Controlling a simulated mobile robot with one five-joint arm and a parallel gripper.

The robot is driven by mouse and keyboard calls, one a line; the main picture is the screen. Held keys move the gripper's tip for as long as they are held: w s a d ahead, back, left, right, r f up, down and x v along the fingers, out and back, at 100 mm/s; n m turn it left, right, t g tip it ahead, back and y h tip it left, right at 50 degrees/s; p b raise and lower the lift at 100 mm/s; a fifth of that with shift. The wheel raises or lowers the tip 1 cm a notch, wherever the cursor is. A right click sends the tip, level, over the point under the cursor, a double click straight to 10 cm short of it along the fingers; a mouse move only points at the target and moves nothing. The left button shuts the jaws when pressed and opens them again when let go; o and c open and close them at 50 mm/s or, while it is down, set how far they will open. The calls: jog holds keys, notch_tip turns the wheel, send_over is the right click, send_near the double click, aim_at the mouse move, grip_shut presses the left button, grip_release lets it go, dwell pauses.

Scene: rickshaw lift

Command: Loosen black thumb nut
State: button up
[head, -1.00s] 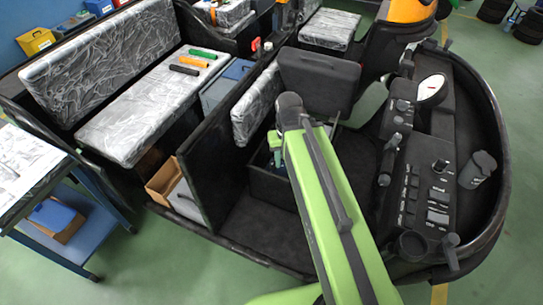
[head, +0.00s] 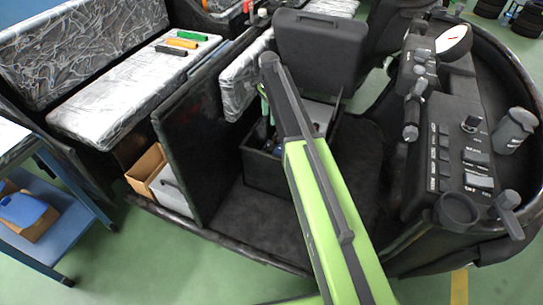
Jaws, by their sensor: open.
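I cannot pick out the black thumb nut with certainty. Several black knobs and levers show on the dashboard at the right, among them a knob on the panel's left edge (head: 411,131), a small round knob (head: 472,123) and a lever with a knob at the front corner (head: 509,201). My green and black arm reaches up from the bottom middle over the cab floor, left of the dashboard. My gripper does not show; the arm's upper end hides what lies beyond it.
A black open box (head: 262,172) with items inside stands on the floor behind my arm. A black partition (head: 191,150) and a blue cart (head: 68,228) stand at the left. Dark floor (head: 260,220) is clear beside my arm.

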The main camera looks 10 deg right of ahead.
jog(key=w, duration=0.1)
jog(key=b, duration=1.7)
send_near(269, 144)
notch_tip(269, 144, down, 10)
jog(key=shift+w+d+r, duration=0.1)
jog(key=shift+w, duration=0.05)
jog(key=shift+r, duration=0.15)
